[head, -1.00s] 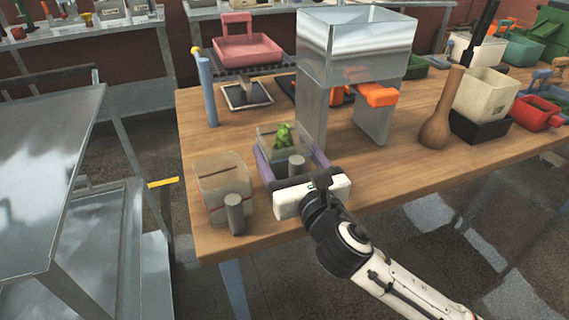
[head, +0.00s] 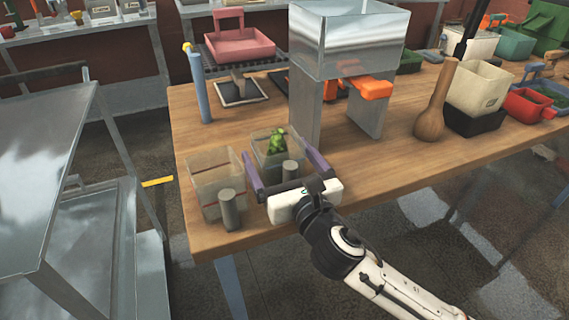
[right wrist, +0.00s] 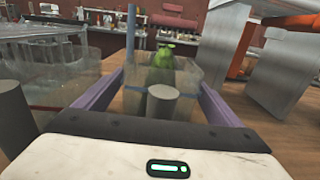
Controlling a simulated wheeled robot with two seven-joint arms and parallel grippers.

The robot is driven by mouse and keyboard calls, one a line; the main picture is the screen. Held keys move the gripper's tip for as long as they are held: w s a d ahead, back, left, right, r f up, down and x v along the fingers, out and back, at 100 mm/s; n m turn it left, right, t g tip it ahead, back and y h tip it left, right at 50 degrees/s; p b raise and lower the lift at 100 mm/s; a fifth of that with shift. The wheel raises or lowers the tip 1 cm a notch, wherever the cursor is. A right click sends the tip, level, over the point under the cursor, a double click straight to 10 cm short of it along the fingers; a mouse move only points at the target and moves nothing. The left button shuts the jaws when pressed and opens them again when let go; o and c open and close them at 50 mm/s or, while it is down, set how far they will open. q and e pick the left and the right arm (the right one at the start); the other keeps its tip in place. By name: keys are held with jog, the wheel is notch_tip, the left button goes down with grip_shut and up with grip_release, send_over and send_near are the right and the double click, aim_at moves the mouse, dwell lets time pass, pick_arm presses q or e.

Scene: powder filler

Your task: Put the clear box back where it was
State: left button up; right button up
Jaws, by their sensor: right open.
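A clear box (head: 268,151) with a green object (head: 278,141) inside and a grey cylinder (head: 290,171) at its near side stands near the table's front left part. It also shows in the right wrist view (right wrist: 187,91), upright. My right gripper (head: 279,156) is open, with its purple fingers on either side of this box. The gripper's white body is close behind the cylinder. Whether the fingers touch the box walls is hard to tell. A second clear box (head: 203,172) with its own grey cylinder (head: 228,209) stands just left. My left gripper is not in view.
The metal filler (head: 306,108) with its clear hopper stands behind on the wooden table (head: 385,165). A blue post (head: 198,88) and pink tray (head: 240,46) are at the back left. A brown flask (head: 433,105) and bins (head: 485,88) are on the right.

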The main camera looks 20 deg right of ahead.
jog(key=s, duration=1)
jog(key=shift+s+d+b, duration=0.2)
jog(key=shift+s+b, duration=0.15)
jog(key=shift+b, duration=0.05)
jog(key=shift+s+r, duration=0.1)
jog(key=shift+s, duration=0.55)
